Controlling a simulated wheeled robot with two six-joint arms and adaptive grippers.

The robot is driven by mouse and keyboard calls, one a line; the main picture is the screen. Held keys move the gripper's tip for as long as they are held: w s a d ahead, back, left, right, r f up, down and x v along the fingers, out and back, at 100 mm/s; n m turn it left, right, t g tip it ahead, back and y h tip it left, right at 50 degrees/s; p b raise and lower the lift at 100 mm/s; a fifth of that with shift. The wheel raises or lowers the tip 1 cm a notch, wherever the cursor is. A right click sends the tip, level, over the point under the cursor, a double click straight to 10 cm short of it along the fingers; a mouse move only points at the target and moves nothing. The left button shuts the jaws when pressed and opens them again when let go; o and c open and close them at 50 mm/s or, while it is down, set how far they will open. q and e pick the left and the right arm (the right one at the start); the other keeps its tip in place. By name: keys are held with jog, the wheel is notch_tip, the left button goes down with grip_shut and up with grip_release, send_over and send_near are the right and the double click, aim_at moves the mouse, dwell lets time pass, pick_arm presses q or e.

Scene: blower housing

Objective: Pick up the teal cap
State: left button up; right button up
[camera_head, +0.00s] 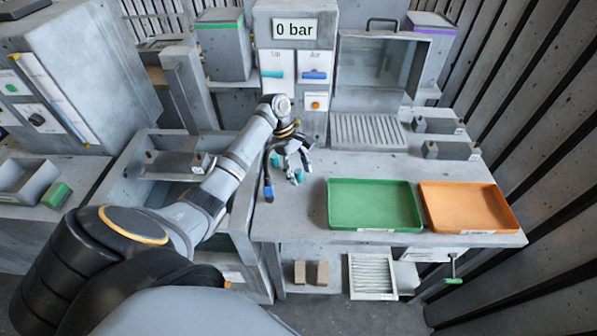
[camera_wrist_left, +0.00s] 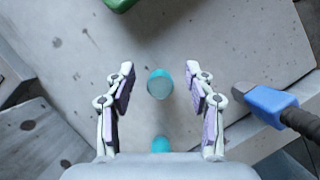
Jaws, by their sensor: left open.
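My left gripper (camera_head: 296,164) is open and points down over the workbench, left of the green tray. It also shows in the left wrist view (camera_wrist_left: 160,78), its two fingers apart with nothing gripped. In the head view a small teal spot by the fingers (camera_head: 299,175) appears to be this cap. A second teal piece (camera_wrist_left: 160,144) is partly hidden by the gripper body. My right gripper is not in view.
A blue-and-black handled thing (camera_wrist_left: 270,104) lies beside the gripper. A green tray (camera_head: 373,225) and an orange tray (camera_head: 468,226) stand to the right. A panel reading "0 bar" (camera_head: 295,29) rises behind. Grey blocks (camera_head: 437,125) sit at the back right.

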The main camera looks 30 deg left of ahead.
aim_at(301, 173)
pick_arm(q)
jog(key=shift+a+f, duration=0.1)
jog(key=shift+f, duration=0.15)
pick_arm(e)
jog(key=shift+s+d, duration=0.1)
pick_arm(q)
jog(key=c, duration=1)
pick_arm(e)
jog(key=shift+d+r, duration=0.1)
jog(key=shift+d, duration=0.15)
pick_arm(q)
jog(key=shift+r, duration=0.2)
jog(key=shift+c, duration=0.2)
jog(key=shift+r, duration=0.3)
notch_tip(301, 173, up, 2)
jog(key=shift+a+r+b, duration=0.1)
jog(key=shift+r+b, duration=0.15)
jog(key=shift+b, duration=0.2)
jog(key=s+a+r+p, duration=0.6)
jog(key=s+r, duration=0.3)
jog(key=s, duration=0.3)
jog(key=shift+a+r+p, duration=0.2)
jog(key=shift+r+p, duration=0.15)
jog(key=shift+p, duration=0.5)
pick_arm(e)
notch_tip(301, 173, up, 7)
